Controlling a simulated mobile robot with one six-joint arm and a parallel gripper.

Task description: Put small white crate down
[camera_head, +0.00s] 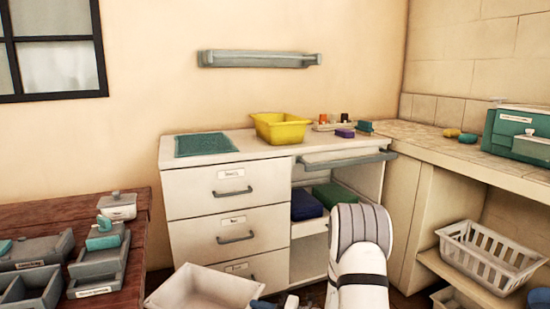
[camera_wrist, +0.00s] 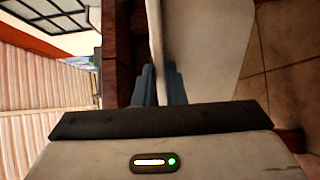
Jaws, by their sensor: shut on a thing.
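The small white crate (camera_head: 205,287) is at the bottom of the head view, in front of the white drawer cabinet, with its open top showing. In the wrist view its pale wall (camera_wrist: 157,35) passes between the blue-grey fingers of my gripper (camera_wrist: 160,85), which is shut on it. The crate's inside (camera_wrist: 205,50) spreads to the right there and looks empty. In the head view my gripper is only partly in frame at the crate's right edge. The crate's underside is hidden, so I cannot tell whether it touches anything below.
A wooden table (camera_head: 139,230) with grey trays stands left. The white cabinet (camera_head: 225,195) carries a yellow basin (camera_head: 280,130) and a green mat (camera_head: 205,144). A slatted white basket (camera_head: 485,255) sits on a low shelf at right. Tiled floor (camera_wrist: 285,75) shows beside the crate.

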